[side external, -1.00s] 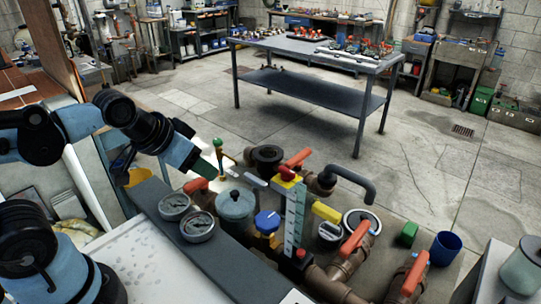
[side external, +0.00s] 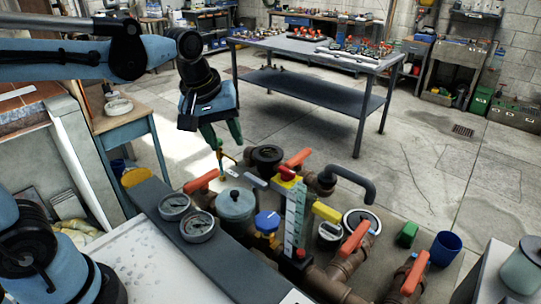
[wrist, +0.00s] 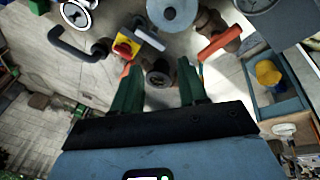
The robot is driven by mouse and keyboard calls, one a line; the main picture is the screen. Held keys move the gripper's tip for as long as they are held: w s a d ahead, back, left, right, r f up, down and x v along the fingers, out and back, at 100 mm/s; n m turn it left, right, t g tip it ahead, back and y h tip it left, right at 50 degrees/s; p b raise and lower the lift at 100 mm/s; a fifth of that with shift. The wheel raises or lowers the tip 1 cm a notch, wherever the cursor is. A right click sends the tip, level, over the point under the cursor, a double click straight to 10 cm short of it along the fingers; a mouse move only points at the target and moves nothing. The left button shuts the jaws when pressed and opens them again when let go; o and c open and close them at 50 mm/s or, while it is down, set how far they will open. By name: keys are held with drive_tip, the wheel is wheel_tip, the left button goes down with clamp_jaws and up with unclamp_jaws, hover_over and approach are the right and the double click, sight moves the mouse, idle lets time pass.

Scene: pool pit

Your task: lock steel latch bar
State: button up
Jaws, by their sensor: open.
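A short pale steel bar (side external: 255,181), which looks like the latch bar, lies flat left of the red-and-yellow switch (side external: 287,174) on the pipework. In the wrist view the bar (wrist: 150,38) shows just beside that switch (wrist: 125,47), beyond my fingertips. My gripper (side external: 224,142) points down with dark green fingers, above and to the left of the bar and apart from it. In the wrist view my gripper (wrist: 160,70) has its fingers spread, with a black round fitting (wrist: 158,74) seen between them. Nothing is held.
Orange valve levers (side external: 201,181), a grey bent pipe (side external: 352,182) and round gauges (side external: 197,227) crowd around. Open floor (side external: 420,165) lies beyond, toward the metal table (side external: 310,52).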

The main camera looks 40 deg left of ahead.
sight(255, 178)
drive_tip(key=w+f+n+g, duration=0.2)
drive_tip(key=w+n+g, duration=0.2)
drive_tip(key=w+n, duration=0.4)
drive_tip(key=shift+n, duration=0.5)
drive_tip(key=f, duration=0.7)
drive_tip(key=d+f, duration=0.1)
drive_tip(key=f, duration=0.3)
drive_tip(key=shift+s+f, duration=0.3)
drive_tip(key=shift+s, duration=0.1)
drive_tip(key=shift+c, duration=0.3)
clamp_jaws()
